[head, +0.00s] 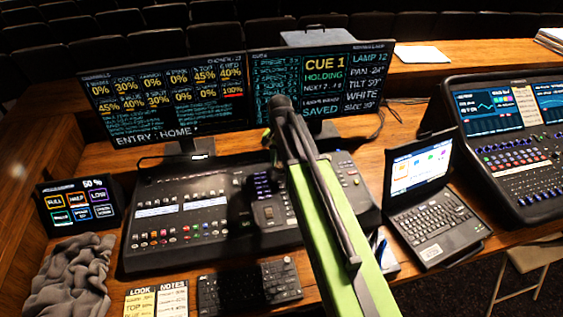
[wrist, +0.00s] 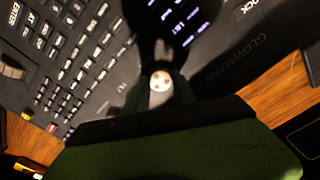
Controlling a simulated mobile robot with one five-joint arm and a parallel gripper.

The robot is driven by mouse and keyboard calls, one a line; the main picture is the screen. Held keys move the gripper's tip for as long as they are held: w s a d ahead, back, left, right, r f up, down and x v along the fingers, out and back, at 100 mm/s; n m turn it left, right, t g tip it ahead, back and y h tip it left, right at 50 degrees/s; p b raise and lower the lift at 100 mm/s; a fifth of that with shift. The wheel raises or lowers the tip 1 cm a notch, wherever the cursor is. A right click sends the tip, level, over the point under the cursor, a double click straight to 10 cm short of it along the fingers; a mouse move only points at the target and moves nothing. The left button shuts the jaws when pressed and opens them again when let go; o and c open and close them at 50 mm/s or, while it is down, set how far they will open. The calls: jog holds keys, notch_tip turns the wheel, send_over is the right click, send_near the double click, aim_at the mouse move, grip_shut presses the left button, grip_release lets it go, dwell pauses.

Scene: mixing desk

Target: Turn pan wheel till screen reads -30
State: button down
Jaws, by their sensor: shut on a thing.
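The right monitor (head: 322,85) shows CUE 1 HOLDING, and its column at the right edge reads LAMP 12, PAN -24° and TILT 39. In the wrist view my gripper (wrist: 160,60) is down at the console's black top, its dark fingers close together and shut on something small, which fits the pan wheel. The wheel itself is mostly hidden by the fingers and their shadow. A pale round piece with dark dots (wrist: 161,81) shows between the jaws; I cannot tell what it belongs to. In the head view my green arm hides the gripper and wheel.
The lighting console (head: 205,215) fills the desk's middle, its keys (wrist: 75,70) beside my gripper. A left monitor (head: 165,100), small touch screen (head: 80,205), grey cloth (head: 70,275), laptop (head: 428,200) and sound desk (head: 510,135) stand around it.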

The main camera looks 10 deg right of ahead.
aim_at(280, 165)
jog(key=shift+s+n, duration=0.1)
jog(key=shift+n, duration=1)
jog(key=c, duration=1)
grip_release()
jog(key=shift+c, duration=0.2)
jog(key=shift+r+p, duration=0.45)
notch_tip(280, 165, up, 16)
jog(key=p, duration=1.6)
jog(key=shift+r, duration=0.25)
